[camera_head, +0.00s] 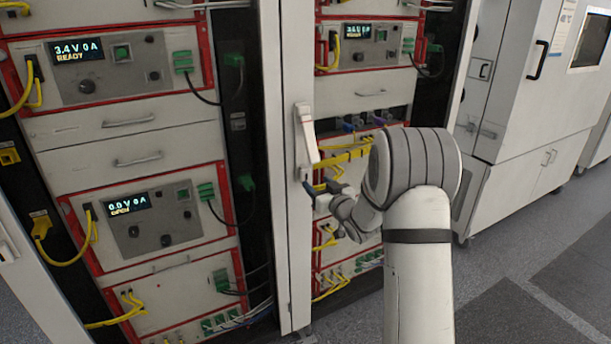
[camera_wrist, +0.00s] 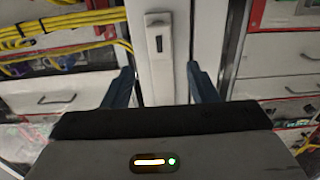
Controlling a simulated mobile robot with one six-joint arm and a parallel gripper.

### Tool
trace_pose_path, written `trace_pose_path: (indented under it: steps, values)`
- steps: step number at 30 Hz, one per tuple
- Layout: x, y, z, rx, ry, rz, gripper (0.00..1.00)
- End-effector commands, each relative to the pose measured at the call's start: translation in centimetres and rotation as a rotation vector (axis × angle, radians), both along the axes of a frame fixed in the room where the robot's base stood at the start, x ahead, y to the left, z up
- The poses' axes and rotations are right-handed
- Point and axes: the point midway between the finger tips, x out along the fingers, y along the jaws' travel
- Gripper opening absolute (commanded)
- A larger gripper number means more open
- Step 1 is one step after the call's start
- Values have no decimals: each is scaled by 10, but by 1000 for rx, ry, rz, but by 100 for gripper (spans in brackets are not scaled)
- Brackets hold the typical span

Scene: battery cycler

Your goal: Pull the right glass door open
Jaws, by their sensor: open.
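The right glass door's white upright frame (camera_head: 299,260) stands in the middle of the head view, with a pale lever handle (camera_head: 305,135) on it. The pane is hard to make out. In the wrist view the handle (camera_wrist: 158,38) shows as a pale plate with a dark slot, ahead of and between my fingers. My gripper (camera_head: 322,190) is just below the handle in the head view, partly hidden by my wrist. In the wrist view my gripper (camera_wrist: 160,68) is open, with dark blue fingers on either side of the white frame. No grip on the handle shows.
Battery cycler units with red frames, yellow cables and displays (camera_head: 77,48) fill the racks on both sides of the frame. A white cabinet (camera_head: 515,90) stands at the right. Grey floor (camera_head: 530,260) is clear at the lower right.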

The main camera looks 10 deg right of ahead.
Motion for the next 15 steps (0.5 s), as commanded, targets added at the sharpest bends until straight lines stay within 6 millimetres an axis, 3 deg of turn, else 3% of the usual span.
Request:
trace_pose_path:
  steps: [9,15]
  values:
    - [47,17,2,-1,1,1,53]
    - [64,21,1,0,1,-1,53]
